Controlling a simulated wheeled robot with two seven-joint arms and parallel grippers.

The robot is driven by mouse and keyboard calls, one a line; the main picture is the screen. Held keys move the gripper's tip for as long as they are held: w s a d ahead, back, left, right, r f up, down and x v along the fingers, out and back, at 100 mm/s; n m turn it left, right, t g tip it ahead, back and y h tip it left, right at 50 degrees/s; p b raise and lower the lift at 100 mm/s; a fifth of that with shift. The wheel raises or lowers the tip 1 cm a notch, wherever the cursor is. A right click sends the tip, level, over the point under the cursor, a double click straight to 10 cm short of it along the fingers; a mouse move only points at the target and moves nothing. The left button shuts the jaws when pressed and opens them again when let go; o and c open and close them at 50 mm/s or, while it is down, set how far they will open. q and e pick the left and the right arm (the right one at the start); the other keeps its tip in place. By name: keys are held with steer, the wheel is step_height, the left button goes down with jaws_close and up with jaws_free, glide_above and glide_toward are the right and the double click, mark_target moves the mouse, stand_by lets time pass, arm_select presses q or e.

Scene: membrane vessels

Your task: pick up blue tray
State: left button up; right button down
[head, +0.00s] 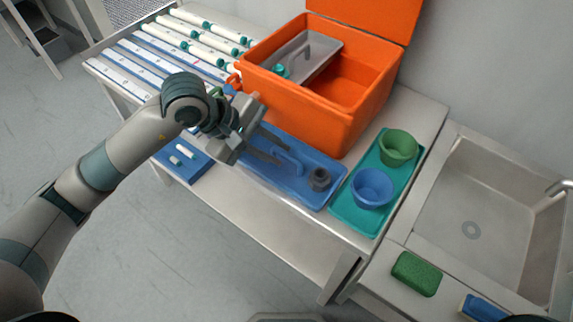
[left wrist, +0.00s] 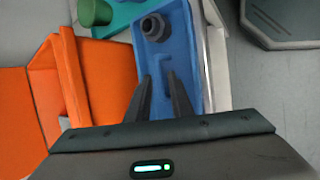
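The blue tray (head: 310,200) lies on the bench in front of the orange box, and it also shows in the left wrist view (left wrist: 180,50). It has a raised blue handle (head: 290,160) and a dark grey ring-shaped part (head: 319,180) at its right end; that part also shows in the left wrist view (left wrist: 155,27). My left gripper (head: 284,152) is over the tray by the handle. Its two fingers (left wrist: 159,76) are apart in the left wrist view, pointing along the tray. I cannot tell whether they touch the handle. My right gripper is not in view.
An open orange box (head: 310,115) with a grey tray inside stands directly behind. A teal tray (head: 350,215) with green (head: 398,148) and blue (head: 372,188) cups is right. Racks of white tubes (head: 165,60) are left. A sink (head: 490,200) is far right.

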mark_target(285, 155)
arm_select(q)
steer(key=shift+w+d+f, duration=0.25)
steer(key=shift+d+f, duration=0.05)
steer(key=shift+f, duration=0.15)
steer(key=x, duration=0.3)
steer(key=shift+w+a+f, duration=0.1)
steer(key=shift+w, duration=0.2)
steer(key=shift+w+d+f, duration=0.1)
steer(key=shift+d+f, duration=0.15)
steer(key=shift+f, duration=0.15)
jaws_close()
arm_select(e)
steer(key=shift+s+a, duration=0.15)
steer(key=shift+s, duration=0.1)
